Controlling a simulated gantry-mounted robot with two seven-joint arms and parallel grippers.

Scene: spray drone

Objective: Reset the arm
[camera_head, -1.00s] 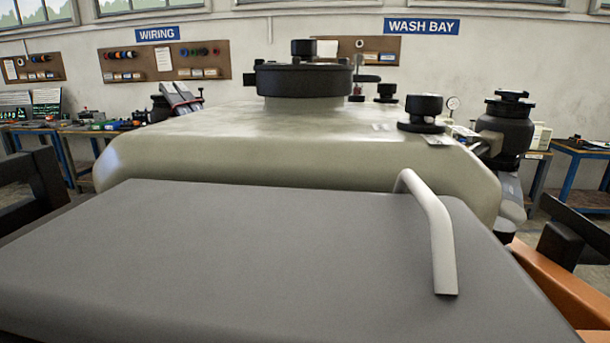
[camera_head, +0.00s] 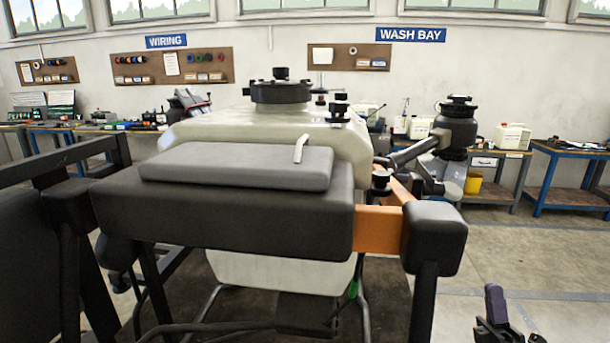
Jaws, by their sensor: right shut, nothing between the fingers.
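The spray drone stands in the middle of the view, with a pale tank (camera_head: 345,140) and a black lid (camera_head: 281,91) on top. Its dark grey front body (camera_head: 225,215) carries a flat grey cover (camera_head: 238,166) with a light bent handle (camera_head: 299,149). My right gripper (camera_head: 494,292) shows at the bottom right, below and right of the drone, apart from it. Its fingers are together and hold nothing. Its lower part is cut off by the frame edge. My left gripper is not in view.
An orange arm piece (camera_head: 378,228) and dark frame bars (camera_head: 75,158) extend from the drone's sides. A black motor (camera_head: 455,125) is at the right. Workbenches (camera_head: 565,170) line the back wall. The concrete floor (camera_head: 540,255) at the right is largely clear.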

